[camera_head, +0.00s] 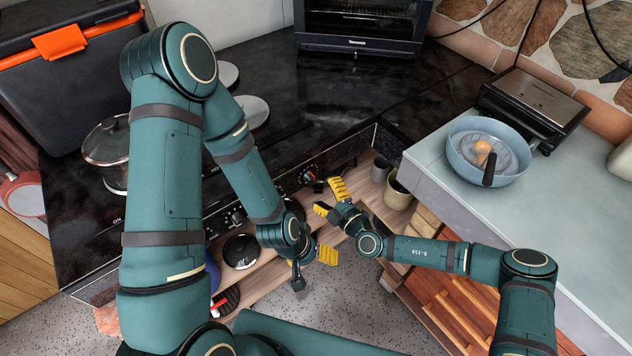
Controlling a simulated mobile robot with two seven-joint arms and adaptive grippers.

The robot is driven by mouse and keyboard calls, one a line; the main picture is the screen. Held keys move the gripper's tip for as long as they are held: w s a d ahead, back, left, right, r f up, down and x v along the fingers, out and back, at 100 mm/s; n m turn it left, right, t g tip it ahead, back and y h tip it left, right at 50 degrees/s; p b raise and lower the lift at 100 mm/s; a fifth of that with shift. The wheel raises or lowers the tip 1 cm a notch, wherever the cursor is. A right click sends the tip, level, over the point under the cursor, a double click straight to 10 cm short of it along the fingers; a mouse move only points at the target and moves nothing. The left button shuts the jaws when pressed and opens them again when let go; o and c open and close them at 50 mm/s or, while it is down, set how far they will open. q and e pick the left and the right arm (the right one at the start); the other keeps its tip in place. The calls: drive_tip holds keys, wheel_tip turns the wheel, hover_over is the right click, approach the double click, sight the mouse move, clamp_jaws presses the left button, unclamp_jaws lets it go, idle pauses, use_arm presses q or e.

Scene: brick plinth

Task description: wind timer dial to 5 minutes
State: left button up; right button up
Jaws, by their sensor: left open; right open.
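A dial with red markings (307,177) sits on the dark front panel of the cooktop, and another knob (237,216) sits further left on that panel. I cannot tell for sure which one is the timer dial, and no scale can be read. My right gripper (330,199) is open, its yellow fingertips apart, just below and right of the red-marked dial and not visibly holding anything. My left gripper (313,267) is open and empty, lower in the view, below the panel. My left arm hides part of the panel.
The black cooktop (300,110) carries a lidded pot (106,150) at left. Cups (398,194) stand on the shelf right of my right gripper. A blue bowl (488,150) and a grill (535,105) stand on the right counter. An oven (362,25) is at the back.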

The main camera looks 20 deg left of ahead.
drive_tip(key=shift+v, duration=2.75)
